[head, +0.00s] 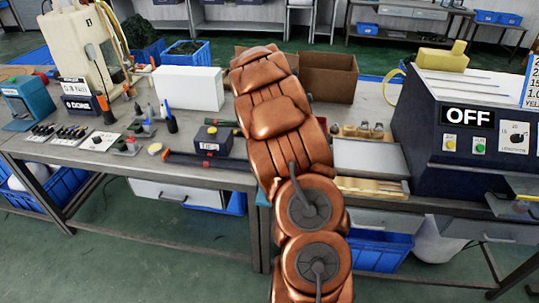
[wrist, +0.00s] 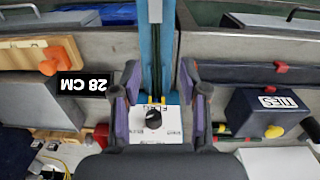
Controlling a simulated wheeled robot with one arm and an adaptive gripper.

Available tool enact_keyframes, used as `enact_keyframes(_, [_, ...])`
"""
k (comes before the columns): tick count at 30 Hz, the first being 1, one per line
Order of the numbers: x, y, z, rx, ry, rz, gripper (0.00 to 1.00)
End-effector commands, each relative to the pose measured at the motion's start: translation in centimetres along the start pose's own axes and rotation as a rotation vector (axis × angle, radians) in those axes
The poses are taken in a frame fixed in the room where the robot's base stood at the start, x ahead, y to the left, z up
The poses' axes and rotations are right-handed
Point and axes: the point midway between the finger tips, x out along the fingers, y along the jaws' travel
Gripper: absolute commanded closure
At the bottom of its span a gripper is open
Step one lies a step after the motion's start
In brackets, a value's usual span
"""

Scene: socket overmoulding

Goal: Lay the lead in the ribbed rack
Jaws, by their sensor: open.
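My gripper (wrist: 160,95) shows in the wrist view with its two dark purple-grey fingers apart. In the head view my own arm hides it. Between and beyond the fingers is a white panel (wrist: 172,132) with a black knob, below a blue upright strip (wrist: 167,45). I see nothing held between the fingers. I cannot pick out the lead for certain; a dark cable with a plug (head: 93,55) hangs by the cream machine at the left. A pale wooden holder (head: 372,188) lies on the bench right of my arm; I cannot tell whether it is the ribbed rack.
The TIES box (head: 211,139) stands left of my arm and also shows in the wrist view (wrist: 262,112). A dark machine marked OFF (head: 450,150) stands right. Cardboard boxes (head: 328,76) and a white block (head: 188,88) stand behind. A 28 CM label (wrist: 82,85) shows left of my fingers.

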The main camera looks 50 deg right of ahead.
Motion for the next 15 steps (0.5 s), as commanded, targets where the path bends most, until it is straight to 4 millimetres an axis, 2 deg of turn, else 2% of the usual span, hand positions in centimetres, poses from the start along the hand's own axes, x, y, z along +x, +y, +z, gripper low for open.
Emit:
enact_keyframes(1, [0.7,0.4,-0.9,0.014,-0.001,-0.007,0.56])
enact_keyframes(6, [2.2,1.0,-2.5,0.039,-0.002,-0.025,0.56])
enact_keyframes(15, [3.5,1.1,-2.9,0.044,0.000,-0.028,0.56])
